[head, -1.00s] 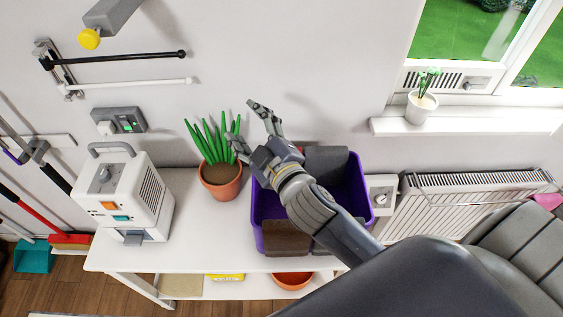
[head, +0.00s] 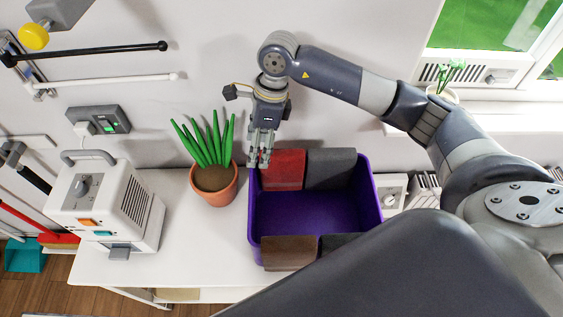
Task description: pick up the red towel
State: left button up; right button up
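The red towel (head: 283,168) hangs folded over the back rim of the purple bin (head: 310,212), at its left end. My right gripper (head: 260,164) points down just left of the towel, near the bin's back left corner and the plant. Its fingers overlap the towel's left edge in the picture; I cannot tell whether they touch it. The fingers show close together, nearly edge-on, so their opening is unclear. My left gripper is not in view.
A dark grey towel (head: 330,168) hangs beside the red one. Brown (head: 289,252) and dark (head: 338,243) cloths hang over the front rim. A potted plant (head: 213,184) stands close left of the bin. A white appliance (head: 105,212) stands farther left on the white table (head: 195,245).

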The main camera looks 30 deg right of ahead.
aim_at(283, 153)
jog(key=d+h, duration=0.1)
jog(key=d, duration=0.1)
jog(key=w+d+f+b, duration=0.1)
jog(key=d, duration=0.1)
jog(key=d+h+b, duration=0.1)
jog(key=d, duration=0.2)
jog(key=shift+w+f+h, duration=0.3)
jog(key=shift+w, duration=0.05)
jog(key=f+b, duration=0.2)
jog(key=b, duration=0.1)
jog(key=shift+d+f, duration=0.3)
jog(key=shift+f, duration=0.1)
jog(key=shift+a+f, duration=0.15)
jog(key=shift+s+a+f, duration=0.15)
jog(key=shift+s, duration=0.05)
notch_tip(283, 153, down, 5)
jog(key=shift+r+p, duration=0.15)
jog(key=shift+p, duration=0.5)
notch_tip(283, 153, down, 4)
jog(key=p, duration=0.2)
jog(key=shift+f+p, duration=0.25)
jog(key=shift+p, duration=0.05)
jog(key=shift+w+f, duration=0.15)
jog(key=shift+f, duration=0.45)
jog(key=c, duration=1.1)
